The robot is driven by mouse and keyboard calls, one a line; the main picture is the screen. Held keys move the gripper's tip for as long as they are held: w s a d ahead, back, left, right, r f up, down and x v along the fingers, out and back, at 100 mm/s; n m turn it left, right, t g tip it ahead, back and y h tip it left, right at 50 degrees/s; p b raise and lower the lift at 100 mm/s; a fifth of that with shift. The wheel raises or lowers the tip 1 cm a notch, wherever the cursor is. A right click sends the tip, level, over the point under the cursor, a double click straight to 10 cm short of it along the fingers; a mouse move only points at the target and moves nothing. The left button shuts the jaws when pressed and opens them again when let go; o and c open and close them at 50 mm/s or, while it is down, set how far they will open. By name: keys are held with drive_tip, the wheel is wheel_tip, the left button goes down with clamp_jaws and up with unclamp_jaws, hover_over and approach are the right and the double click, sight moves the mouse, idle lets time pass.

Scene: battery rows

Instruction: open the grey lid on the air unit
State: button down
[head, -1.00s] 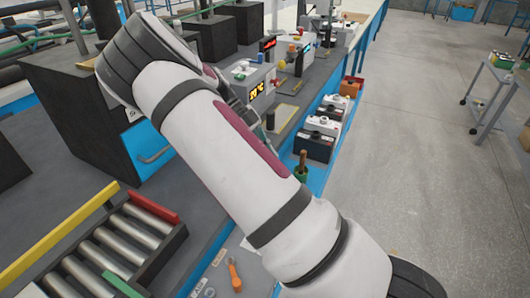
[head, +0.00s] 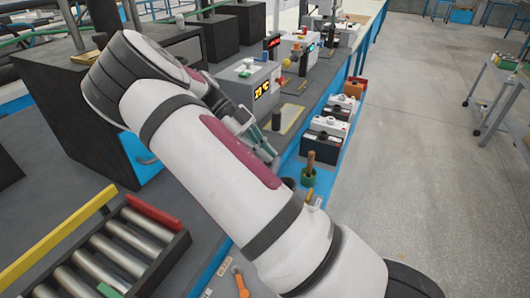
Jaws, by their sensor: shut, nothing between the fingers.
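My gripper (head: 266,152) is partly in view beyond my own forearm and is shut, with nothing seen between its fingers. It is low over the bench, in front of a grey box unit (head: 238,88) with a lit yellow temperature display. Similar units with red and green displays stand behind it. I cannot tell for sure which is the air unit. No grey lid can be made out clearly, and my arm hides part of the bench.
A dark green cup (head: 308,177) with a brown handle and several black-and-white batteries (head: 322,143) line the blue shelf at the bench's right edge. A roller conveyor (head: 110,245) is at lower left.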

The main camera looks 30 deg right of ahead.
wheel_tip(320, 180, up, 10)
drive_tip(key=s+a+r+n+t+y+p, duration=0.1)
drive_tip(key=s+a+r+n+t+p, duration=0.1)
drive_tip(key=s+n, duration=0.7)
drive_tip(key=s+a+r+n+t+y+p, duration=0.2)
drive_tip(key=s+a+r+n+t, duration=0.2)
drive_tip(key=s+n, duration=0.5)
drive_tip(key=s+a+r+n+t+y+p, duration=0.1)
drive_tip(key=s+a+r+n+t, duration=0.3)
drive_tip(key=s+n, duration=0.5)
wheel_tip(320, 180, up, 2)
drive_tip(key=n+t+y, duration=0.1)
drive_tip(key=n+t, duration=0.2)
drive_tip(key=shift+s+n+p, duration=0.15)
drive_tip(key=shift+n+p, duration=0.15)
drive_tip(key=shift+p, duration=0.1)
